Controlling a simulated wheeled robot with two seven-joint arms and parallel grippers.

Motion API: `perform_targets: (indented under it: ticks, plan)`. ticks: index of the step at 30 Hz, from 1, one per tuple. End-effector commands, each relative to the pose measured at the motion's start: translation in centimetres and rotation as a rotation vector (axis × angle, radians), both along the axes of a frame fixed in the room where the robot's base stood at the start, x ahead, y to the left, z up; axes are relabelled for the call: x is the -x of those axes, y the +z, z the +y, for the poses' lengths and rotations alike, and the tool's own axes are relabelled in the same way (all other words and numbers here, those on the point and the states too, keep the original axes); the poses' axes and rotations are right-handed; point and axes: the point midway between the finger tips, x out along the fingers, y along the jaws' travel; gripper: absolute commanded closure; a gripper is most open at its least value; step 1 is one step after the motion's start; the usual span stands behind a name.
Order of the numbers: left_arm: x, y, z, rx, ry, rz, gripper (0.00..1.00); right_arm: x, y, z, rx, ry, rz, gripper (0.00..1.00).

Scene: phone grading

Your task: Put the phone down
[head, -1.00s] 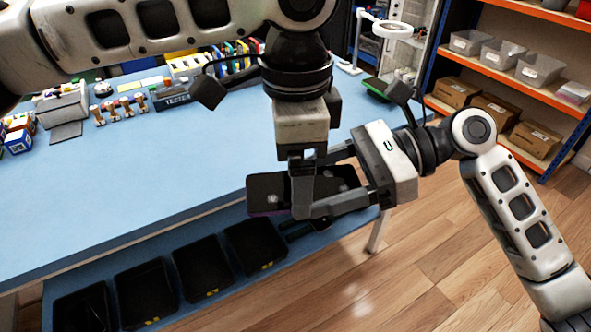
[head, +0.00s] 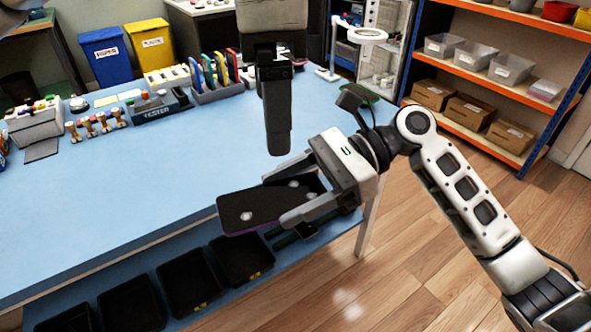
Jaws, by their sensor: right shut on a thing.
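My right gripper (head: 290,201) is shut on the dark phone (head: 247,211). The phone sticks out to the left of the fingers, held in the air by the front edge of the blue table (head: 130,190). My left gripper (head: 277,140) points down, above and behind the phone and apart from it. Its fingers overlap in this view, so its opening is hidden.
Black trays (head: 188,282) stand on a lower shelf under the table front. The tester (head: 152,107), stamps (head: 97,124) and a rack of coloured items (head: 215,77) line the back. The middle of the tabletop is clear.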

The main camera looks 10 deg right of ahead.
Motion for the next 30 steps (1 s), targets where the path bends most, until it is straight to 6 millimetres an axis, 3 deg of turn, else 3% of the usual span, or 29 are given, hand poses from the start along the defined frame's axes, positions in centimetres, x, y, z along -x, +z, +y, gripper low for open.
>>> perform_targets:
  ticks: [6,14,22,30]
  plan:
    - [0.0,0.0,0.0,0.0,0.0,0.0,0.11,-1.5,-1.6,1.7,-0.003,0.157,0.0,0.64]
    - [-0.1,-0.2,0.3,0.0,0.02,0.001,0.11,-2.2,-2.8,2.4,0.0,0.246,0.0,0.64]
    - [-0.7,-3.4,5.2,0.0,0.336,0.001,0.11,-2.2,-2.8,2.5,-0.001,0.253,-0.002,0.64]
    - [-0.7,-6.4,6.2,-0.002,0.409,0.001,0.11,-2.2,-2.8,2.5,-0.001,0.252,-0.001,0.64]
